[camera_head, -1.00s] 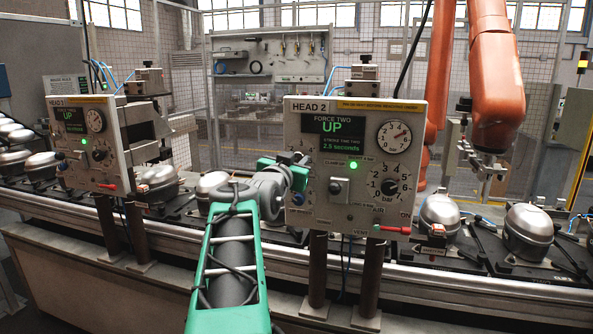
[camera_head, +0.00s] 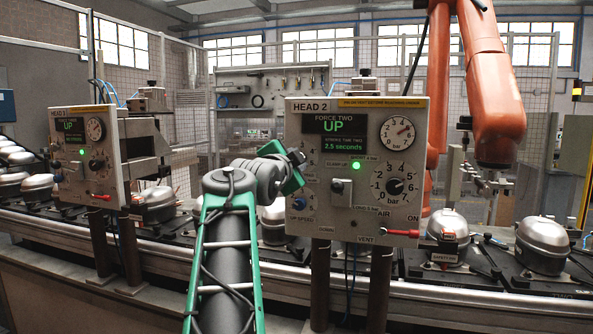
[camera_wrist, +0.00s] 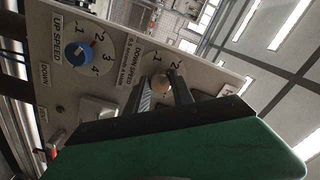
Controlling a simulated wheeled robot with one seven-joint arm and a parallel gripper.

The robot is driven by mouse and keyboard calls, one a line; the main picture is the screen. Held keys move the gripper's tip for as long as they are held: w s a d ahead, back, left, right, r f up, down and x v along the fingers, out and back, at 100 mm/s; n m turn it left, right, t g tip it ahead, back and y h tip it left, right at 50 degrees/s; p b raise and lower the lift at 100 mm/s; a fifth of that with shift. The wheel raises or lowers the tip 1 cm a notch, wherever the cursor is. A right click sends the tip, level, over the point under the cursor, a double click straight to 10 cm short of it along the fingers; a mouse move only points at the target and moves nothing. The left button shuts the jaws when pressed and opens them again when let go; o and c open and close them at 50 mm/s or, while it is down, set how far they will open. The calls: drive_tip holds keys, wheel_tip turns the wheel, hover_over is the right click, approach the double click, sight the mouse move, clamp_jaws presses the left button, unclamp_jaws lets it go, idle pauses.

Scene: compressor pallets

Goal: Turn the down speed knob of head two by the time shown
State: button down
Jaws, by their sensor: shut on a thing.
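The HEAD 2 panel (camera_head: 335,222) stands at the middle of the head view. Its green display (camera_head: 335,132) reads FORCE TWO UP and a stroke time of 2.5 seconds. In the wrist view, the tan down speed knob (camera_wrist: 161,86) sits on the panel beside its printed scale. My gripper (camera_wrist: 166,86) is shut on this knob, its dark fingers on either side. The knob's pointer is hidden by the fingers. In the head view my gripper (camera_head: 302,160) covers that part of the panel, and its green body is tilted.
The blue up speed knob (camera_wrist: 75,52) is close beside the down speed knob. A black pressure knob (camera_head: 395,186), a gauge (camera_head: 397,132) and a red vent lever (camera_head: 402,233) are farther right. Another head panel (camera_head: 85,160) stands left. Compressors (camera_head: 543,238) line the conveyor.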

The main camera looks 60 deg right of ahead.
drive_tip(key=shift+m, duration=0.4)
drive_tip(key=c, duration=1.1)
unclamp_jaws()
drive_tip(key=s+a+b, duration=0.1)
drive_tip(key=a, duration=0.6)
drive_tip(key=shift+s+a, duration=0.15)
drive_tip(key=shift+a, duration=0.2)
